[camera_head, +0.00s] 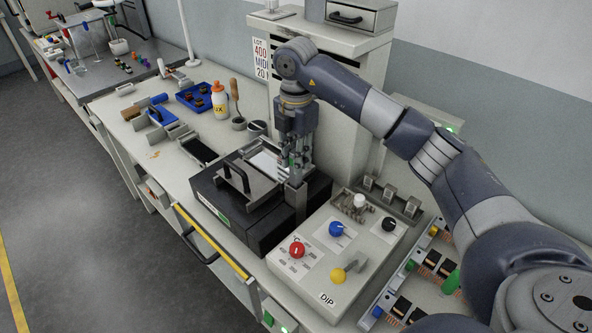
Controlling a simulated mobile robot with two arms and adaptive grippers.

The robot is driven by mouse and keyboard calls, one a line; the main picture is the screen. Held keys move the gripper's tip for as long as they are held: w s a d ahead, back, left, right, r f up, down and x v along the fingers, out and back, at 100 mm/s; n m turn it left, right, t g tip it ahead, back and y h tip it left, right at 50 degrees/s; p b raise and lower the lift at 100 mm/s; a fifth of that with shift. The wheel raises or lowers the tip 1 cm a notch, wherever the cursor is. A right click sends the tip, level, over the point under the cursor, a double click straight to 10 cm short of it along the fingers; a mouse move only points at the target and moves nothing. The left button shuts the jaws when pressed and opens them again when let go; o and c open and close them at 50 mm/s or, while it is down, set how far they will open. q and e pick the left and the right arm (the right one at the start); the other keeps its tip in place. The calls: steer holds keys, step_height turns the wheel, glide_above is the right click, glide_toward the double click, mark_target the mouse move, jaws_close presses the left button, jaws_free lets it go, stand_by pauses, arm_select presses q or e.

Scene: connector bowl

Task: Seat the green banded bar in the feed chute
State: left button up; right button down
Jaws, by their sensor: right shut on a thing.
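My right gripper (293,163) points down over the right part of a black machine (262,222). It is shut on a thin upright piece with a little green on it, which I take to be the green banded bar (285,157). The fingers hide most of the bar. Just below the fingertips stands a narrow grey upright housing (296,198) at the machine's right side, which looks like the feed chute. I cannot tell whether the bar's lower end is inside it or above it. My left gripper is not in view.
A tall grey cabinet (345,110) stands close behind my gripper. A board (425,290) lies at right.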

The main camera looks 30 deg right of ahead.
step_height(320, 180, down, 3)
steer(key=shift+s+f+p, duration=0.1)
steer(key=shift+p, duration=0.4)
steer(key=shift+f, duration=0.35)
